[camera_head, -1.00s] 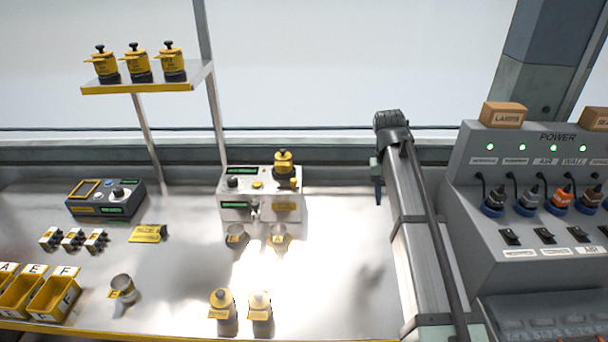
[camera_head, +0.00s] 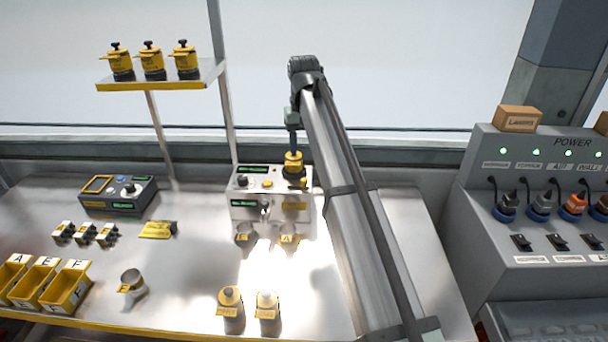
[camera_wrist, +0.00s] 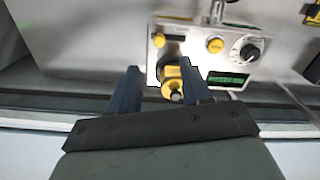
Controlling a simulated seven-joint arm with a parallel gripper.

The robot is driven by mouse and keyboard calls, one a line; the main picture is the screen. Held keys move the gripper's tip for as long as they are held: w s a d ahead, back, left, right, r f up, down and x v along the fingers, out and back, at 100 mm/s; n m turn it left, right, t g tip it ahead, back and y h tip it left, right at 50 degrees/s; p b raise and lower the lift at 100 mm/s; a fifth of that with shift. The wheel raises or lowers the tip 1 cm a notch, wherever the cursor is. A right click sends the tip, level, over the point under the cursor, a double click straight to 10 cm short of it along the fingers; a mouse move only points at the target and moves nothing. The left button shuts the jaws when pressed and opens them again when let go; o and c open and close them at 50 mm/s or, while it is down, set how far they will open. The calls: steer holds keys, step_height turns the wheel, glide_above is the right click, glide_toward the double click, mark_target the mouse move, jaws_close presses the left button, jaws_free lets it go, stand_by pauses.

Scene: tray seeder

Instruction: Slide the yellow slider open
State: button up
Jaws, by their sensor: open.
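The seeder machine (camera_head: 242,208) is a pale box with knobs and green displays at the back of the bench. A yellow canister with a dark base (camera_head: 293,163) stands on its right top. My gripper (camera_head: 292,135) is above this canister, pointing down. In the wrist view my gripper (camera_wrist: 158,68) is open, with the canister (camera_wrist: 172,76) between or just beyond the blue fingers, nearer the right one. I cannot tell whether they touch. A small yellow part (camera_head: 302,183) shows beside the canister's base; I cannot tell whether it is the slider.
Several yellow canisters stand on a raised shelf (camera_head: 150,86) at the left. Two metal cups (camera_head: 244,236) are in front of the machine, and two yellow-topped bottles (camera_head: 230,308) stand nearer. A power console (camera_head: 500,150) is at the right. Yellow bins (camera_head: 68,288) sit front left.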

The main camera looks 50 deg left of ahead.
mark_target(304, 179)
step_height(304, 179, down, 10)
steer(key=shift+r, duration=0.1)
stand_by(0.4)
steer(key=shift+c, duration=0.3)
jaws_close()
